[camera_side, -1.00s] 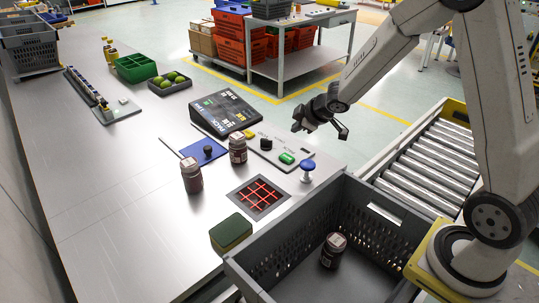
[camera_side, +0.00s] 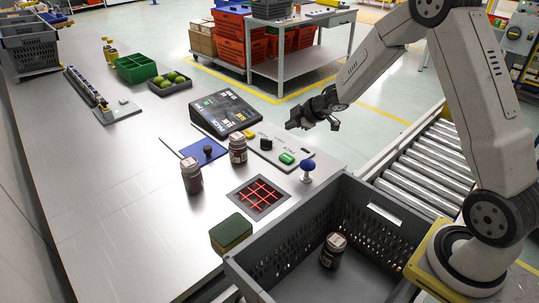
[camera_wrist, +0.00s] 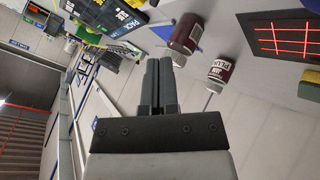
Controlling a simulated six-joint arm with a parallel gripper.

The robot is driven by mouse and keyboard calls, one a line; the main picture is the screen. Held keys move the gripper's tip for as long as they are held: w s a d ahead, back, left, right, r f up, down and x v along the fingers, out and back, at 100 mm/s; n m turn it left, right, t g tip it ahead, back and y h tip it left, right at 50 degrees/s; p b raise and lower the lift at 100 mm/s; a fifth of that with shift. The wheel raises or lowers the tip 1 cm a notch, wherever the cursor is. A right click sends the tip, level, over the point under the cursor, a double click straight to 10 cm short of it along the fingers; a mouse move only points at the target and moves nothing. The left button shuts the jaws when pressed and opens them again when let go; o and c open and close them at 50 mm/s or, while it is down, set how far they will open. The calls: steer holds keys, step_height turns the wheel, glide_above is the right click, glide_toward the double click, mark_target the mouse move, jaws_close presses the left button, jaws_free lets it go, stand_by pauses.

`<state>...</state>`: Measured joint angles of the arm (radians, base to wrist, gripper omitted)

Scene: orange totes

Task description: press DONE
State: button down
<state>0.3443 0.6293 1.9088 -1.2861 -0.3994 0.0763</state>
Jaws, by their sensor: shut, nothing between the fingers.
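My gripper (camera_side: 292,124) is shut and empty in the air, above and beyond the button plate in the side view. In the wrist view its two fingers (camera_wrist: 158,62) lie together. A sloped black touch panel (camera_side: 226,112) with lit tiles stands on the bench, left of my gripper; it also shows at the top of the wrist view (camera_wrist: 105,14). A grey plate (camera_side: 268,150) carries a green button (camera_side: 287,158) and a black knob (camera_side: 266,144). I cannot read DONE on any of these.
Two dark jars, one nearer (camera_side: 192,178) and one farther (camera_side: 238,149), stand by a blue pad (camera_side: 203,152). A red-lit grid (camera_side: 258,197), a sponge (camera_side: 231,234) and a grey tote (camera_side: 300,222) holding a jar (camera_side: 333,250) are nearer. A roller conveyor (camera_side: 425,170) runs at right.

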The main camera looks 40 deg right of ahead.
mark_target(284, 155)
steer(key=shift+f, duration=0.2)
steer(key=shift+f, duration=4.2)
steer(key=shift+f, duration=0.15)
steer(key=shift+f, duration=0.3)
steer(key=shift+f, duration=0.5)
steer(key=shift+r, duration=0.95)
steer(key=shift+r, duration=0.1)
steer(key=shift+r, duration=2.4)
